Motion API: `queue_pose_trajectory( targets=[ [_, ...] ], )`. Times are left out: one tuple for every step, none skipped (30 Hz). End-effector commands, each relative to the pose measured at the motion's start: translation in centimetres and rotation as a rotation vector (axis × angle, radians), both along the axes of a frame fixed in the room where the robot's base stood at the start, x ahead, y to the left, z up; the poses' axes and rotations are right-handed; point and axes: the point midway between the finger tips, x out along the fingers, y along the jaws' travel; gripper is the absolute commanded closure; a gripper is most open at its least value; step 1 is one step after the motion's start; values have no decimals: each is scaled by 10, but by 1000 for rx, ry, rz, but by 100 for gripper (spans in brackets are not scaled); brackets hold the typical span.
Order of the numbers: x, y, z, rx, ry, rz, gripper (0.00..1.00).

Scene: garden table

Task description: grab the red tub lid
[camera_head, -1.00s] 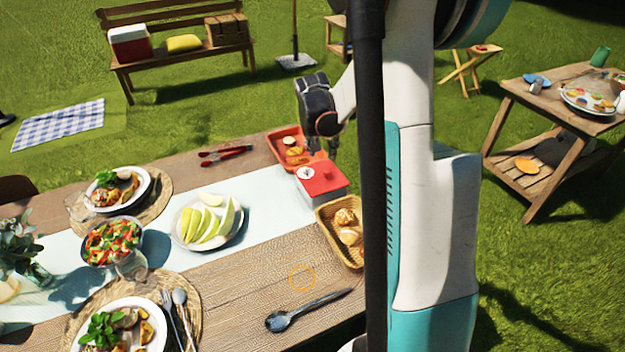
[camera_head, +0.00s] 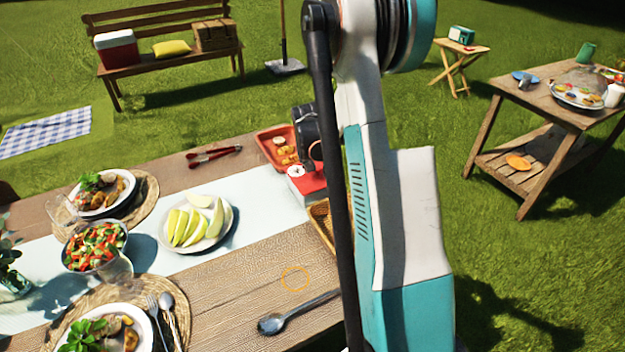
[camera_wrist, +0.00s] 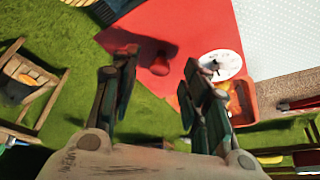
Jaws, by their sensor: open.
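The red tub lid (camera_head: 312,181) sits on the tub on the table, partly hidden behind my arm. How far the fingertips are above the lid I cannot tell. In the head view my arm hides most of the gripper.
An orange-red tray (camera_head: 268,148) with food stands behind the tub. A bread basket (camera_head: 318,222) is in front, mostly hidden by my arm. A plate of melon slices (camera_head: 222,243) lies to the left, red tongs (camera_head: 214,157) behind it. A spoon (camera_head: 285,318) lies near the front.

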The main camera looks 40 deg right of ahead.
Motion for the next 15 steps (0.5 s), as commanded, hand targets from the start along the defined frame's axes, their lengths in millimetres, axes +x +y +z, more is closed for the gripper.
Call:
queue_pose_trajectory(
  targets=[
    [2,-3,-9,0,0,-1,58],
    [2,-4,-11,0,0,-1,58],
    [2,-5,-13,0,0,-1,58],
    [3,-5,-14,0,0,-1,58],
    [3,-5,-14,0,0,0,58],
    [3,-5,-13,0,0,0,58],
    [3,-5,-13,0,0,0,58],
    [3,-5,-13,0,0,0,58],
    [3,-5,-13,0,0,0,58],
    [3,-5,-13,0,0,0,60],
    [3,-5,-13,0,0,0,67],
    [3,-5,-13,0,0,0,76],
    [3,-5,-13,0,0,0,83],
    [3,-5,-13,0,0,0,90],
    [3,-5,-12,0,0,0,99]
  ],
)
